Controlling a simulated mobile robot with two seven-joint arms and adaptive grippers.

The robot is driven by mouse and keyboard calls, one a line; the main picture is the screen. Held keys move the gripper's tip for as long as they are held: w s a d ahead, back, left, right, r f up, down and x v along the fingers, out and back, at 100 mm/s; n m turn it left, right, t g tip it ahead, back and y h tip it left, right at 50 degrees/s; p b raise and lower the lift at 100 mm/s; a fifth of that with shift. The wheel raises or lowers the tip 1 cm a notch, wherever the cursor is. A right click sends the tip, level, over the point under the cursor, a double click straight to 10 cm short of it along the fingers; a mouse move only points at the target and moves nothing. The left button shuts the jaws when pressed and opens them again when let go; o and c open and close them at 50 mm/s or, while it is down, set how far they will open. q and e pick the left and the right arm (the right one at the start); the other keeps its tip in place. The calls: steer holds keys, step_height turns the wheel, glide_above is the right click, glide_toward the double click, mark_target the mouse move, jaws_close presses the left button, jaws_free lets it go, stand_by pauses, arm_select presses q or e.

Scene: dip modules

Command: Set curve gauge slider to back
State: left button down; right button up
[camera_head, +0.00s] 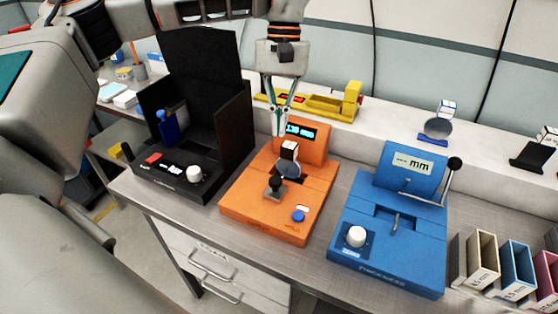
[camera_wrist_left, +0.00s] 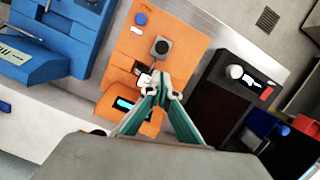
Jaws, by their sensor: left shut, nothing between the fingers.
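An orange gauge box (camera_head: 260,222) stands in the middle of the worktop, with a lit display (camera_head: 300,131) on its raised back part. The knob also shows in the wrist view (camera_wrist_left: 161,47). A small white-and-black block (camera_head: 289,151) stands behind the knob. My left gripper (camera_head: 280,133) is shut and empty, pointing down near the display and block. In the wrist view its fingertips (camera_wrist_left: 160,82) overlap the block. My right gripper is out of view.
A black device (camera_head: 172,180) with tall panels stands left, close to the orange box. A blue device (camera_head: 385,262) with a lever stands right. A yellow tool (camera_head: 325,105) lies on the ledge behind. Coloured bins (camera_head: 482,260) stand at the right edge.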

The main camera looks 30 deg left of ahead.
mark_target(275, 187)
arm_select(q)
steer(key=x, duration=0.8)
steer(key=shift+f+b, duration=0.35)
steer(key=shift+s+d+f, duration=0.1)
steer(key=shift+s+f, duration=0.05)
steer(key=shift+f, duration=0.5)
steer(key=shift+s, duration=0.1)
